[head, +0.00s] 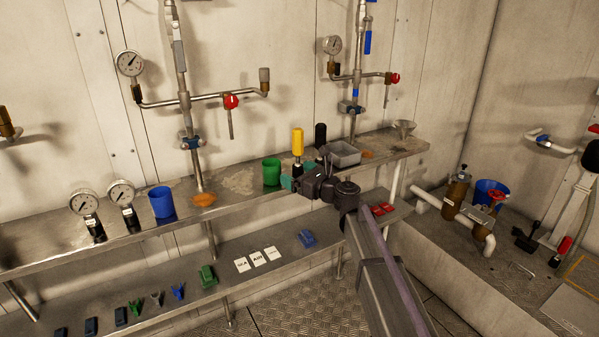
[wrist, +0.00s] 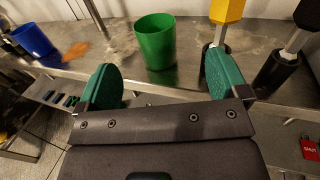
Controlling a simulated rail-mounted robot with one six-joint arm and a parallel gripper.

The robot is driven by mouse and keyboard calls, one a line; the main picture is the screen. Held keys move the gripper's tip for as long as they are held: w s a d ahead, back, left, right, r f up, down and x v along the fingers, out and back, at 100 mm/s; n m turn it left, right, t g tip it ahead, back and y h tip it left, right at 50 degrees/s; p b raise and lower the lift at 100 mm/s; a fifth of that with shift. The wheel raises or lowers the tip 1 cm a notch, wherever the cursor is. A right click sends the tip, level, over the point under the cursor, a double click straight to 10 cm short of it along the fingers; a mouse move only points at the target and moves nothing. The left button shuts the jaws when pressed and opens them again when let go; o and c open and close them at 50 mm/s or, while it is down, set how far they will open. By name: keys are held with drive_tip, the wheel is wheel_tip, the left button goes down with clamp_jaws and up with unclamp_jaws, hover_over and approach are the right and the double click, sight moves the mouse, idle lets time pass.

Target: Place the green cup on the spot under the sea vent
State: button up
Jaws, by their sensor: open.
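The green cup (head: 271,171) stands upright on the upper metal shelf (head: 238,178). In the wrist view the green cup (wrist: 155,42) is ahead of and between the two green finger pads. My gripper (wrist: 163,84) is open and empty, apart from the cup. In the head view my gripper (head: 289,182) is just right of the cup. Two wall pipe assemblies, left (head: 182,100) and right (head: 356,78), have gauges and red-handled side branches. No readable label shows which is the sea vent. An orange-brown patch (head: 204,199) lies below the left pipe, another (head: 368,154) near the right one.
A blue cup (head: 161,202) and standing gauges (head: 86,205) are left on the shelf. Shelf between cup and left patch is clear.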

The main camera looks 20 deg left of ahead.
approach(265, 162)
drive_tip(key=shift+w+a+r+m, duration=0.15)
drive_tip(key=shift+w+a+m, duration=0.15)
drive_tip(key=shift+w+a, duration=0.6)
drive_tip(key=x, duration=0.5)
drive_tip(key=shift+s+a, duration=0.15)
drive_tip(key=shift+a, duration=0.05)
drive_tip(key=c, duration=1)
drive_tip(key=shift+s+d+r+p, duration=0.2)
drive_tip(key=shift+r+p, duration=0.15)
drive_tip(key=shift+c, duration=0.2)
wheel_tip(265, 162, up, 7)
drive_tip(key=p, duration=0.7)
drive_tip(key=s+d+f+b, duration=0.1)
drive_tip(key=s+d, duration=1.3)
